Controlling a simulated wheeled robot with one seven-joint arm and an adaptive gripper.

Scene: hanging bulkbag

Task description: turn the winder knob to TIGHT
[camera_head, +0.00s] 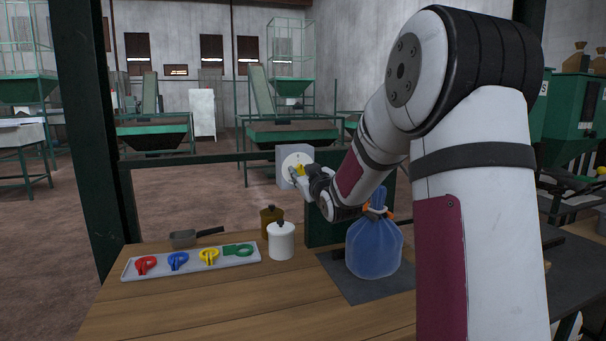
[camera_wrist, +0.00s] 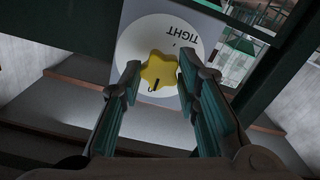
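The winder is a grey box (camera_head: 284,153) with a round white dial (camera_wrist: 140,40). A yellow star-shaped knob (camera_wrist: 159,70) sits on the dial; it also shows in the head view (camera_head: 299,169). A black mark on the knob points toward the bottom of the wrist view. The word TIGHT (camera_wrist: 187,37) is at the dial's upper right there, upside down. My gripper (camera_wrist: 161,68) is open, with one finger on each side of the knob. Narrow gaps seem to show between fingers and knob. The lower part of the dial is partly hidden by the fingers.
A tray (camera_head: 130,272) with several coloured clips lies on the wooden table (camera_head: 220,315). A white canister (camera_head: 281,241), a brown jar (camera_head: 268,222) and a scoop (camera_head: 184,238) stand nearby. A blue bag (camera_head: 374,250) is below my arm. Green frame posts flank the winder.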

